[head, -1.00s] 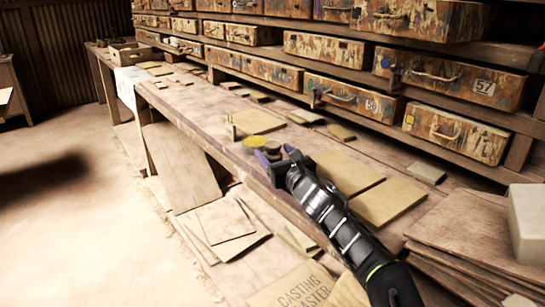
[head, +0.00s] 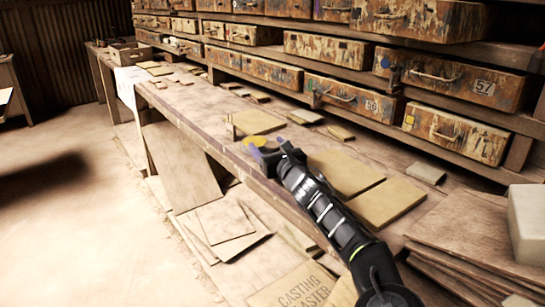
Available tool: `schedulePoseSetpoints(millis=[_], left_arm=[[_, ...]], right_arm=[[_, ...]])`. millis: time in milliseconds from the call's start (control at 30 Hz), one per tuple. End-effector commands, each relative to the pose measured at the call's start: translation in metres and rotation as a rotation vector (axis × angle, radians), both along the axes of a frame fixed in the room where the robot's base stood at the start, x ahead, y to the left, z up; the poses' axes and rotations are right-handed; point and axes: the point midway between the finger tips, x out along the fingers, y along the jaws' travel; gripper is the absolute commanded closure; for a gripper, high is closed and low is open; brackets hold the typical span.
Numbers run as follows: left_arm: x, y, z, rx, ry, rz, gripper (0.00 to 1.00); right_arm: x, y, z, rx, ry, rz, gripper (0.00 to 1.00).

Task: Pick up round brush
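A round yellow-topped thing (head: 253,141) lies near the front edge of the bench, partly covered by my gripper. It may be the round brush, but it is too small to tell.
The long wooden bench (head: 190,103) carries flat tan tiles (head: 345,172) and a small upright peg (head: 230,127). Shelves of stained drawers (head: 455,80) stand behind. Stacked boards (head: 465,235) and a pale block (head: 528,222) are at the right. Boards lean below the bench.

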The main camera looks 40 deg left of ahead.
Motion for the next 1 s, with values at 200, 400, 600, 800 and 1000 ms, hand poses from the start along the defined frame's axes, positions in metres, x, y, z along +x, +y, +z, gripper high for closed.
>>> schedulePoseSetpoints(millis=[200,400,600,800,1000], left_arm=[[-0.0001,-0.0001,0.0000,0.000,0.000,0.000,0.48],[0.0000,-0.0001,-0.0002,0.000,0.000,0.000,0.64],[-0.0001,0.0000,-0.0006,0.000,0.001,0.000,0.80],[-0.0001,0.0000,-0.0007,0.000,0.001,0.000,0.97],[0.0000,0.0000,-0.0012,-0.003,0.002,0.000,1.00]], right_arm=[[0.0000,0.0000,0.0000,0.000,0.000,0.000,0.64],[0.0000,0.0000,0.0000,0.000,0.000,0.000,0.64],[0.0000,0.0000,-0.0001,0.000,0.000,0.000,0.64],[0.0000,0.0000,-0.0001,0.000,0.000,0.000,0.64],[0.0000,0.0001,0.0001,0.000,0.000,0.000,0.64]])
